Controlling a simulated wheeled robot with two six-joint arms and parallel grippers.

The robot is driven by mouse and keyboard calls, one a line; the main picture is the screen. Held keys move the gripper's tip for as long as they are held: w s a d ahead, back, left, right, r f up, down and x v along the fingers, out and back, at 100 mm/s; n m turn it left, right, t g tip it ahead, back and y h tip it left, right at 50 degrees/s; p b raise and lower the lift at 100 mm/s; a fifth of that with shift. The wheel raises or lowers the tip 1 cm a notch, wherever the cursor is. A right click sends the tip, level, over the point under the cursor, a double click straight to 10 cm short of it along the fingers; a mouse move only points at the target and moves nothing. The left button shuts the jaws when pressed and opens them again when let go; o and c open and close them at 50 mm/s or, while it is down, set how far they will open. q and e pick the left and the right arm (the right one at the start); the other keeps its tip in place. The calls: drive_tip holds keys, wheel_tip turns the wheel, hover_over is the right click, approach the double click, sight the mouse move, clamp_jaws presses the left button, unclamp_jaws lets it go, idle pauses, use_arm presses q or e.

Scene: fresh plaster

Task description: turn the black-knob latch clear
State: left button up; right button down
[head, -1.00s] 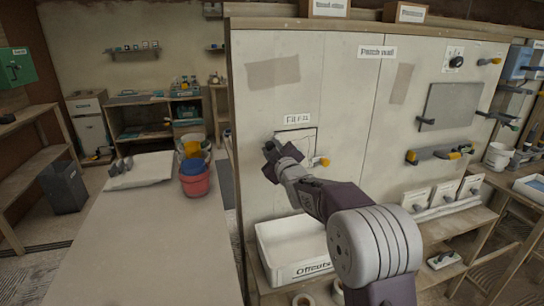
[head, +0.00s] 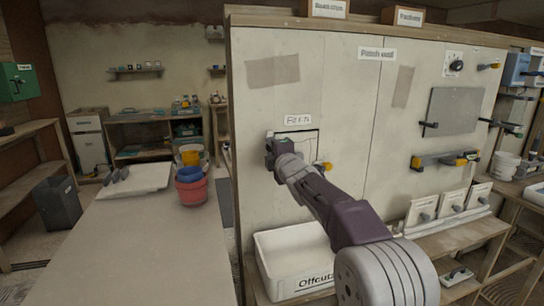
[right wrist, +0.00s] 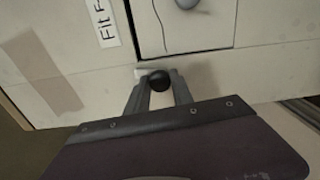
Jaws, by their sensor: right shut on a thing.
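The black knob (right wrist: 159,80) of the latch shows in the right wrist view, between the two grey fingers of my right gripper (right wrist: 160,92), which is shut on it. A small pale piece shows beside the knob; the latch's angle is hard to tell. The knob sits by a corner of a dark-outlined panel (right wrist: 205,25). In the head view my right gripper (head: 270,150) is at the left edge of this panel (head: 300,138), under a "Fit" label (head: 298,119), and hides the knob. My left gripper is not in view.
A white offcuts bin (head: 290,262) stands below the panel. The board also carries a grey plate (head: 453,110) and clamps to the right. A table (head: 150,240) with red (head: 192,190) and yellow buckets (head: 191,154) is at the left.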

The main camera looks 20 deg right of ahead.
drive_tip(key=shift+f+n+b, duration=0.1)
drive_tip(key=shift+n+b, duration=0.35)
drive_tip(key=shift+n, duration=0.55)
drive_tip(key=c, duration=1.1)
unclamp_jaws()
drive_tip(key=s+b, duration=0.2)
drive_tip(key=s, duration=0.7)
drive_tip(key=shift+d, duration=0.15)
